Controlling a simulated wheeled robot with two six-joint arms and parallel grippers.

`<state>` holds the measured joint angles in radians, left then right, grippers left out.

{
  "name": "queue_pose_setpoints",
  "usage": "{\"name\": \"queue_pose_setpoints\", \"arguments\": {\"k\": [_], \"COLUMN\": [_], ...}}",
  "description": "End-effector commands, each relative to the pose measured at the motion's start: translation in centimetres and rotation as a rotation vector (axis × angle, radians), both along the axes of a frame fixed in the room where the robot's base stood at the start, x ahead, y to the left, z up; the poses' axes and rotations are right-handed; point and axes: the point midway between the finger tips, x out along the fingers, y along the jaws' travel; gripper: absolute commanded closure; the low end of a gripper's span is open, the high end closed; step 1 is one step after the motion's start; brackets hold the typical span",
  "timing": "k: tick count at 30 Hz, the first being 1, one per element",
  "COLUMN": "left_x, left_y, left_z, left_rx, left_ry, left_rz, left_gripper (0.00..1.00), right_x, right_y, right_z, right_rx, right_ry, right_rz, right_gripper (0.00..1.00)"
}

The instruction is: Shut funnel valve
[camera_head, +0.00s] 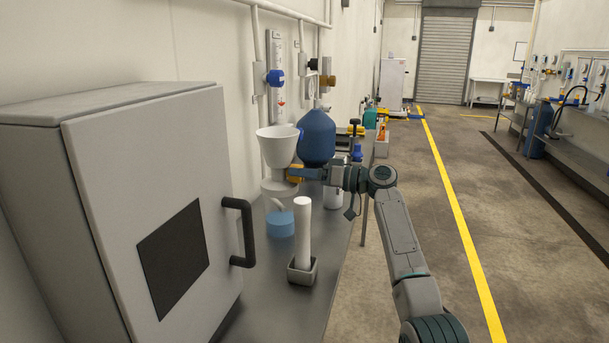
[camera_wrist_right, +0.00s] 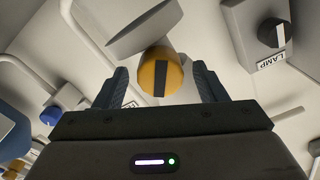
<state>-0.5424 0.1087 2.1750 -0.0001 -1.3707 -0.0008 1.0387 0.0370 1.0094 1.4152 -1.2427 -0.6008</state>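The white funnel (camera_head: 278,147) stands over the bench at the wall side. Its yellow valve knob (camera_head: 294,171) sits just below the cone and faces my right arm. In the right wrist view the yellow knob (camera_wrist_right: 150,84) carries a black stripe, which looks nearly upright there. My right gripper (camera_head: 301,173) is at the knob; in the wrist view its two dark fingers (camera_wrist_right: 162,88) stand apart on either side of the knob, with a visible gap on each side. My left gripper is not in view.
A grey cabinet (camera_head: 150,180) with a black handle fills the left. A blue vessel (camera_head: 318,138) stands behind the funnel. A blue-filled beaker (camera_head: 280,224) sits below it, and a white cylinder (camera_head: 302,230) stands in a grey holder nearby. Open floor lies to the right.

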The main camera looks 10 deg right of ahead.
Motion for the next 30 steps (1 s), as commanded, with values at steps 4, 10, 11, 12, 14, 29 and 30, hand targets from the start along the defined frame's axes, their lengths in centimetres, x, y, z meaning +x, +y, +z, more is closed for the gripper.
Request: {"name": "queue_pose_setpoints", "arguments": {"k": [4,10,11,12,14,29,30], "left_x": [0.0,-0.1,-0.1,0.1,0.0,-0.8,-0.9], "left_y": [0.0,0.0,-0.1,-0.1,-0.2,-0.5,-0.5], "left_z": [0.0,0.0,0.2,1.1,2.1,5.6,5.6], "left_rx": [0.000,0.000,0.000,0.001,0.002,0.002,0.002], "left_ry": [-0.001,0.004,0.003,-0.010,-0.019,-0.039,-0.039], "left_rz": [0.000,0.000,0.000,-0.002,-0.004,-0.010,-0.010], "left_gripper": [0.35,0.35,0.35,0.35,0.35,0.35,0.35], "right_x": [0.0,-0.5,-0.7,-1.0,-1.4,-4.1,-4.2], "right_y": [0.0,-1.3,-1.8,-2.5,-3.7,-10.0,-10.0], "right_z": [0.0,-0.2,-0.3,-0.3,-0.3,-0.1,-0.1], "right_rx": [0.000,0.000,-0.001,-0.003,-0.002,0.000,0.000], "right_ry": [0.000,0.000,-0.001,-0.001,-0.001,0.000,0.000], "right_rz": [0.000,-0.001,-0.002,-0.002,-0.004,0.000,0.000], "right_gripper": [0.35,0.35,0.35,0.35,0.35,0.35,0.35]}}
